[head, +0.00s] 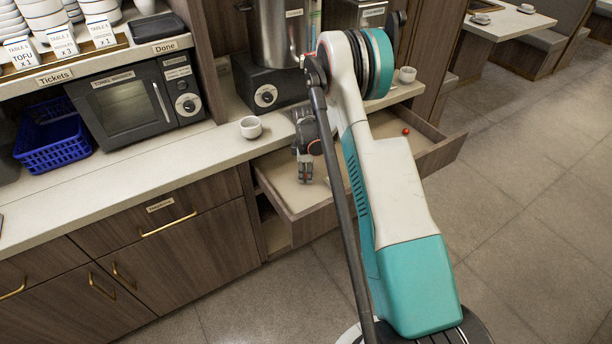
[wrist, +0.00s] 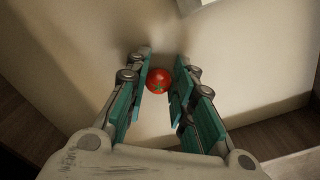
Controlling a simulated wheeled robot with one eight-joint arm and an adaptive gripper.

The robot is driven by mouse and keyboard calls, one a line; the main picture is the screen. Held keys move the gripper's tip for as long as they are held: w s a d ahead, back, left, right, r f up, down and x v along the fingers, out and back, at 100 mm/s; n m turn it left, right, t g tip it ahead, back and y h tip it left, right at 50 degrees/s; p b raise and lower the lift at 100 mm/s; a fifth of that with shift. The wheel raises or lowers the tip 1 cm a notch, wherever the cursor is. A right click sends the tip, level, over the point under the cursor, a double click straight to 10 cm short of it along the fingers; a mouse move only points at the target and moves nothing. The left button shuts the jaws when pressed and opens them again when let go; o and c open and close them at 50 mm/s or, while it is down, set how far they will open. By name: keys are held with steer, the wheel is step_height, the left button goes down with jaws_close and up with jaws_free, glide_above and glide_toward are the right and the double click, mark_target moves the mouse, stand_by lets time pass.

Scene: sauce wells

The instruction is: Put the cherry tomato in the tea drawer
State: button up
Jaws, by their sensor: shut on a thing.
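My gripper (head: 305,172) points down inside the left part of an open, pale-lined drawer (head: 285,198). In the head view the fingers hide this tomato. The pale drawer floor (wrist: 245,75) lies beneath the fingers. Another small red round thing (head: 405,131) sits in the right open drawer part (head: 445,150). My arm hides the middle, so I cannot tell whether this is one drawer or two. No drawer label shows there.
A white cup (head: 250,127) stands on the counter just behind the left drawer part, and another cup (head: 407,74) stands farther right. A microwave (head: 140,98) and a blue basket (head: 52,135) are at the left. The floor in front is clear.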

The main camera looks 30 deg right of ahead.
steer(key=o, duration=0.7)
steer(key=shift+f, duration=0.2)
